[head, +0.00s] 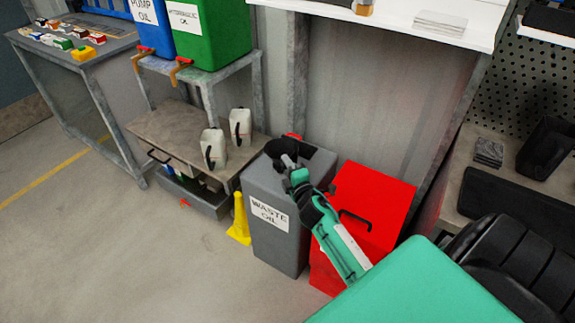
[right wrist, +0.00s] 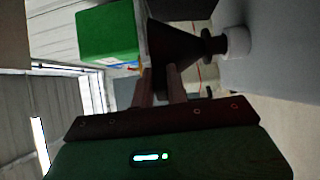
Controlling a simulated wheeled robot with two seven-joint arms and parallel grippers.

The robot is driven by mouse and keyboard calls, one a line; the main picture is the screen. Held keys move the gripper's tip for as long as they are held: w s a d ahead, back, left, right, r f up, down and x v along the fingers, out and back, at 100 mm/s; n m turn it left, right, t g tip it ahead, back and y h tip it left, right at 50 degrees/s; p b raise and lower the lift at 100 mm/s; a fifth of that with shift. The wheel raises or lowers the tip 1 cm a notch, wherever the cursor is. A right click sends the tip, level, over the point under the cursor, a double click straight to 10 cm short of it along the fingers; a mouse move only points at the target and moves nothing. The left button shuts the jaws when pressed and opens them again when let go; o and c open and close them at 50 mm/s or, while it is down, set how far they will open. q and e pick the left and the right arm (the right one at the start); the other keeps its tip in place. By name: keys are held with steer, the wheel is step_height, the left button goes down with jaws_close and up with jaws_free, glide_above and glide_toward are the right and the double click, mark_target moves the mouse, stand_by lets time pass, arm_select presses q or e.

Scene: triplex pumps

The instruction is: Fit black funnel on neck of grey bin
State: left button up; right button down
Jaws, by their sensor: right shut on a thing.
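The grey bin (head: 300,240) carries a "WASTE OIL" label and stands on the floor left of a red bin. The black funnel (head: 282,148) is over the top of the grey bin. My right gripper (head: 290,168) is shut on the funnel. In the right wrist view, the funnel (right wrist: 182,45) lies between and beyond the fingers (right wrist: 160,75), its narrow end facing the pale neck (right wrist: 237,42) of the bin. The narrow end is in line with the neck and close to it or touching; I cannot tell whether it is inside. My left gripper is not in view.
The red bin (head: 370,205) with a black handle stands close on the right. A yellow cone-shaped thing (head: 239,218) is on the floor at left. White jugs (head: 213,148) stand on the low bench (head: 165,128). The floor in front is clear.

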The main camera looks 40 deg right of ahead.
steer(key=shift+f+b, duration=0.9)
steer(key=shift+f, duration=0.25)
steer(key=c, duration=1.3)
jaws_free()
steer(key=v, duration=1.4)
steer(key=shift+f, duration=0.1)
